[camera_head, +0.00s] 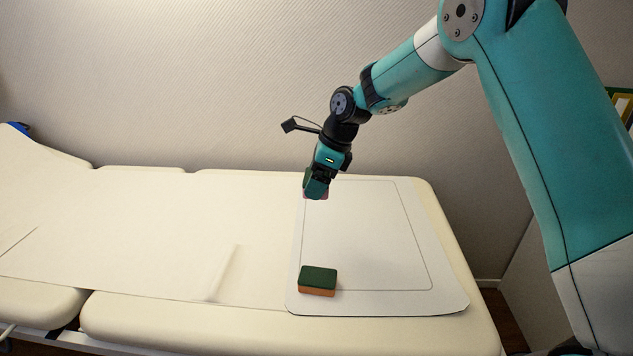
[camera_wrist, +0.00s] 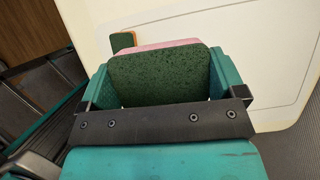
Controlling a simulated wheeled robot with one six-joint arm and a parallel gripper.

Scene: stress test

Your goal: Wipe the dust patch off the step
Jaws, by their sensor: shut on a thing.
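My gripper (camera_head: 317,185) is above the far left part of a white mat or board (camera_head: 375,240) with a thin outlined border. It is shut on a sponge with a dark green face and a pink layer (camera_wrist: 165,78), held between the teal fingers in the wrist view. A sliver of its pink side (camera_head: 321,196) shows below the fingers in the head view. I cannot tell whether it touches the surface. A second sponge, green over orange (camera_head: 317,281), lies near the mat's front left. No dust patch is discernible, and nothing is clearly a step.
The mat lies on a cream padded couch (camera_head: 140,215), with a white sheet to the left and a raised end at far left. A textured wall (camera_head: 200,80) stands behind. The mat's middle and right are clear. Dark wood floor (camera_wrist: 30,30) shows in the wrist view.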

